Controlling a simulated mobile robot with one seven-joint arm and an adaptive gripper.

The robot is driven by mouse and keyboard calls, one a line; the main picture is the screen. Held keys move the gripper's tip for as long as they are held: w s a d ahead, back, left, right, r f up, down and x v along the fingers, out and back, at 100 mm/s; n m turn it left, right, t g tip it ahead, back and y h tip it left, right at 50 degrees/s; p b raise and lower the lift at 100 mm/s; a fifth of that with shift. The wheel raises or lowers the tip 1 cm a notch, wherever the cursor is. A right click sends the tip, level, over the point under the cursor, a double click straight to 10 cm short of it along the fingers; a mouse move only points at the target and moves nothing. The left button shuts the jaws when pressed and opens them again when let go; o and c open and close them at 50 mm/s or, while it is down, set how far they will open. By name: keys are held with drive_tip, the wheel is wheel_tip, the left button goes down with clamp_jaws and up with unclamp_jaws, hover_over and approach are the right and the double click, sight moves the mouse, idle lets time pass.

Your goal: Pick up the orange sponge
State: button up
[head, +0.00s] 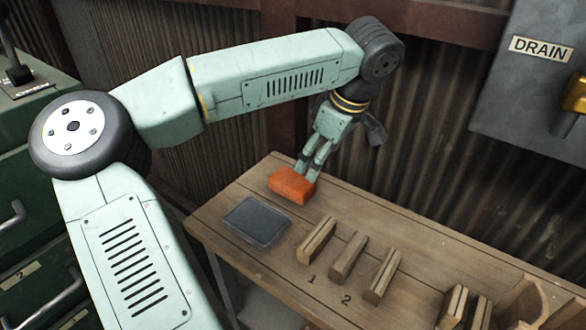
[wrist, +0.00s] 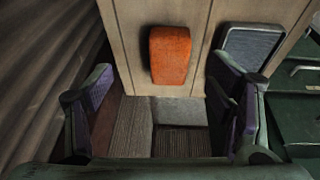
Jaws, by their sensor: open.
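The orange sponge (head: 292,185) is a block lying on the wooden bench near its left end in the head view. It also shows in the wrist view (wrist: 170,55), ahead of the fingers and between their lines. My gripper (head: 310,176) is just behind and above the sponge in the head view, pointing down. In the wrist view my gripper (wrist: 168,95) has its two dark fingers spread wide with nothing between them. Whether a finger touches the sponge cannot be told from the head view.
A dark grey tray (head: 257,221) lies on the bench (head: 420,243) in front of the sponge. Several slotted wooden blocks (head: 316,240) stand to the right, with numbers marked by some. A corrugated wall (head: 440,150) rises behind. A green drawer cabinet (head: 25,240) stands at left.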

sight(294, 179)
drive_tip(key=a, duration=0.2)
drive_tip(key=w+y, duration=0.1)
drive_tip(key=shift+a+f, duration=0.3)
drive_tip(key=shift+a, duration=0.1)
drive_tip(key=p+x, duration=0.1)
drive_tip(key=x, duration=0.2)
drive_tip(key=shift+a+f, duration=0.1)
drive_tip(key=shift+f, duration=0.25)
drive_tip(key=p+x, duration=0.2)
drive_tip(key=x, duration=0.3)
drive_tip(key=shift+w+a+f, duration=0.1)
drive_tip(key=shift+a+f, duration=0.1)
drive_tip(key=shift+w+f, duration=0.1)
drive_tip(key=shift+f, duration=0.1)
drive_tip(key=shift+f+b, duration=0.25)
drive_tip(key=shift+b, duration=0.2)
drive_tip(key=c, duration=1)
drive_tip(key=shift+r, duration=0.15)
drive_tip(key=shift+c, duration=0.2)
